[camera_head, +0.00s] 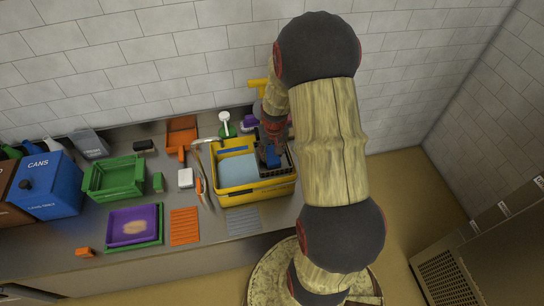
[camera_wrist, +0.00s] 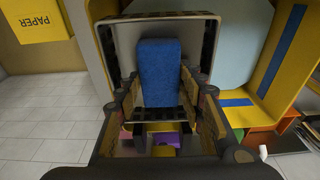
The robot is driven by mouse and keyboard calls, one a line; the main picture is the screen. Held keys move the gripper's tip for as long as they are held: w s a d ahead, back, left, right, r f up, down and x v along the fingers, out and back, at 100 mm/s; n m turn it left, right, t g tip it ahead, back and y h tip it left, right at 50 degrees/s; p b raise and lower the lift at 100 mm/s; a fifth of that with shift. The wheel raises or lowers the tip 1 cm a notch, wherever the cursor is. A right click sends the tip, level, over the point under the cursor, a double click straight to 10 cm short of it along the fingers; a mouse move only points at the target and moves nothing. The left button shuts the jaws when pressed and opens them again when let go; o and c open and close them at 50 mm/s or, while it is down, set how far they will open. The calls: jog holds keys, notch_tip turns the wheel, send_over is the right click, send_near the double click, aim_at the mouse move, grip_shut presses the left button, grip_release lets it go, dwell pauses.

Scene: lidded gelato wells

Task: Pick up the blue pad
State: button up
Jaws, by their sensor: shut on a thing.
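The blue pad (camera_wrist: 158,72) stands between the two fingers of my gripper (camera_wrist: 157,98) in the wrist view. The fingers are shut on its sides. In the head view a small blue patch, the blue pad (camera_head: 272,156), shows at the tip of my gripper (camera_head: 270,146), over the right part of a yellow bin (camera_head: 262,191). A dark rack (camera_head: 287,162) is around or just below it. I cannot tell whether the pad touches the rack.
A pale blue surface (camera_head: 238,168) fills the bin's left part. Left of the bin lie a white block (camera_head: 185,177), an orange ribbed mat (camera_head: 184,225), a purple tray (camera_head: 120,229) and a green crate (camera_head: 113,177). A grey ribbed mat (camera_head: 243,221) lies in front.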

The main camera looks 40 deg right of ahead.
aim_at(272, 153)
jog(key=shift+r+p, duration=0.35)
jog(key=shift+r, duration=0.2)
notch_tip(272, 153, up, 2)
jog(key=shift+r+p, duration=0.25)
jog(key=shift+p, duration=0.5)
jog(key=s+r+p, duration=0.1)
jog(key=s+r, duration=0.1)
jog(key=s+r+p, duration=0.1)
jog(key=s+r, duration=0.1)
jog(key=r, duration=0.1)
jog(key=shift+s+r, duration=0.1)
jog(key=shift+s, duration=0.05)
jog(key=s+r+p, duration=0.2)
jog(key=s+r, duration=0.2)
jog(key=s, duration=0.5)
jog(key=shift+s+a+p, duration=0.15)
jog(key=shift+s+p, duration=0.15)
jog(key=shift+s, duration=0.05)
jog(key=shift+r, duration=0.1)
